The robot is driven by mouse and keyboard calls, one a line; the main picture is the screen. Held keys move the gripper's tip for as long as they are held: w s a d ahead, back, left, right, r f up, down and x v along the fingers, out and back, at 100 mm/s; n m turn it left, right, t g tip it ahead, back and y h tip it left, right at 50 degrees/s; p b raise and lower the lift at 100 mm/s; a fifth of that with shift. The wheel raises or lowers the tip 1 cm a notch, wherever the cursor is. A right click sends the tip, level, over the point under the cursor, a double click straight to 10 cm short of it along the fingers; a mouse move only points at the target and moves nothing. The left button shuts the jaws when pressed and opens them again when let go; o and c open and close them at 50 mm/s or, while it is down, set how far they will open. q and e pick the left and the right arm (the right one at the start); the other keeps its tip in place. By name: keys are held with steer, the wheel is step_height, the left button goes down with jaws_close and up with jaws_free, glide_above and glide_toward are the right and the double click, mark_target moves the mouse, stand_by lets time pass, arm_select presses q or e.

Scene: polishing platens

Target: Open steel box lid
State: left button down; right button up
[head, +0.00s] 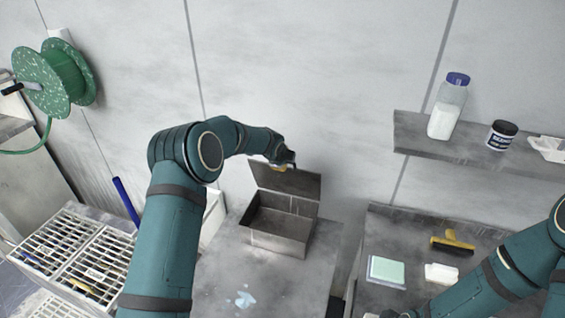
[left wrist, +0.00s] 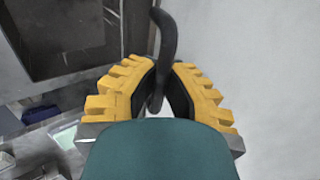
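The grey steel box (head: 279,238) stands on a worn grey table, and its inside shows in the head view. Its lid (head: 290,182) is raised, standing up along the far side. My left gripper (head: 284,165) is at the lid's top edge. In the left wrist view, the yellow fingers of my left gripper (left wrist: 162,85) close in on both sides of a dark curved handle (left wrist: 165,35). The pads appear to touch it. My right arm reaches in from the lower right, over the right bench; its gripper is almost wholly cut off by the bottom edge.
A wall shelf (head: 470,150) holds a bottle (head: 447,108) and a dark jar (head: 501,135). The right bench (head: 390,225) carries a yellow-black brush (head: 452,242) and a pale green pad (head: 386,271). White racks (head: 75,250) stand left. The table before the box is clear except for a pale stain.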

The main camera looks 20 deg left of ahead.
arm_select(q)
steer(key=shift+w+r, duration=0.15)
steer(key=shift+r, duration=0.1)
steer(key=c, duration=1)
jaws_free()
steer(key=v, duration=1.2)
steer(key=shift+f, duration=0.1)
